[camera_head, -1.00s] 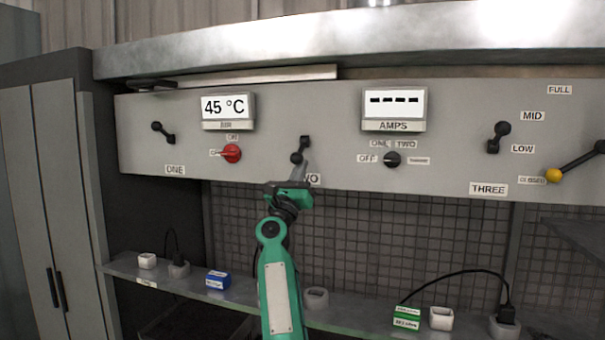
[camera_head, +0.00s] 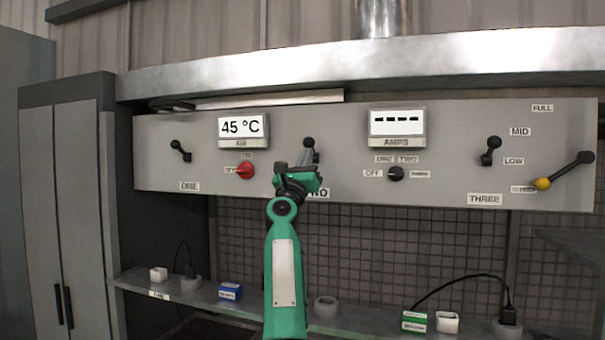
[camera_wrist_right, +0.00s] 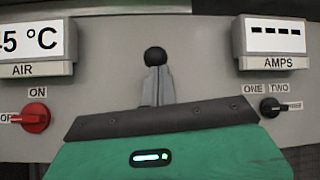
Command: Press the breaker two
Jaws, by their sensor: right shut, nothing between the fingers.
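Breaker two is the black lever (camera_head: 309,143) on the grey panel, above the partly covered "TWO" label (camera_head: 319,194). Only its upper black knob shows clearly; its lower part is hidden behind my right gripper (camera_head: 310,158). The gripper is shut and empty, with its fingers pointing at the panel in front of the lever. In the right wrist view the grey fingertips (camera_wrist_right: 157,72) overlap the lever just below its round black knob (camera_wrist_right: 155,56). I cannot tell whether they touch it. My left gripper is not in view.
Breaker one (camera_head: 180,150) and breaker three (camera_head: 491,150) sit to either side. A red knob (camera_head: 246,170) is left of my gripper and a black selector (camera_head: 396,173) is right. A yellow-tipped handle (camera_head: 566,170) is at far right. A shelf (camera_head: 370,329) with small blocks runs below.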

